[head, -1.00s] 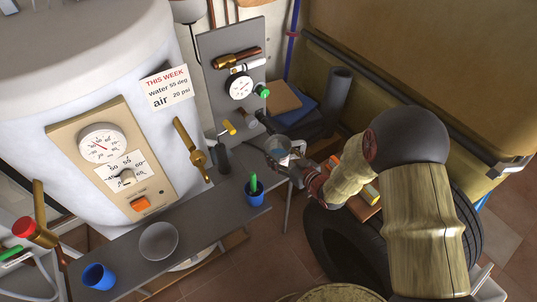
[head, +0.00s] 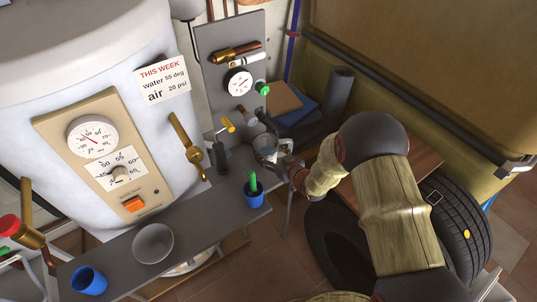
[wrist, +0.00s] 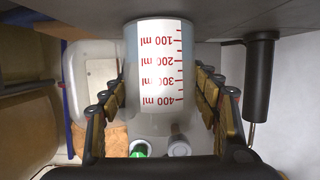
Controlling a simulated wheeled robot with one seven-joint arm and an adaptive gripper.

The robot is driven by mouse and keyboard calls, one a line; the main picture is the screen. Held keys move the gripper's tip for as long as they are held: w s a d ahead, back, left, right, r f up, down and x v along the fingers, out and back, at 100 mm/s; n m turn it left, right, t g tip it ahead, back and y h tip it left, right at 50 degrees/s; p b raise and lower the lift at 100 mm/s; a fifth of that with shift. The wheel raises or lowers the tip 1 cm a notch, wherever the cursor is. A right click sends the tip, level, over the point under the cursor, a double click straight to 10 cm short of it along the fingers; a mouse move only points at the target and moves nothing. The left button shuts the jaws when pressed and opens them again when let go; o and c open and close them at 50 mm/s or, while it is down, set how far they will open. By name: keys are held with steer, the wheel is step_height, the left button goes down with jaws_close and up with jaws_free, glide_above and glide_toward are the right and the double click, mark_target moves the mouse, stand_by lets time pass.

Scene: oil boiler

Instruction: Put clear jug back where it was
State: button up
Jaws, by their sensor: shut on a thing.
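The clear jug (head: 266,148) is a see-through vessel with a white scale and red ml marks. In the head view it is in front of the grey gauge panel, just beyond the far right end of the grey shelf (head: 205,222). My gripper (head: 279,157) is shut on the jug from the right. In the wrist view the jug (wrist: 160,60) stands between both fingers (wrist: 166,92), with its scale upside down in the picture. I cannot tell whether the jug touches any surface.
A blue cup (head: 254,198) with a green thing in it stands near the shelf's right end. A yellow-handled valve (head: 228,125) and a gauge (head: 238,82) are close behind the jug.

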steer(key=shift+r, duration=0.1)
steer(key=o, duration=1.5)
steer(key=shift+o, duration=0.2)
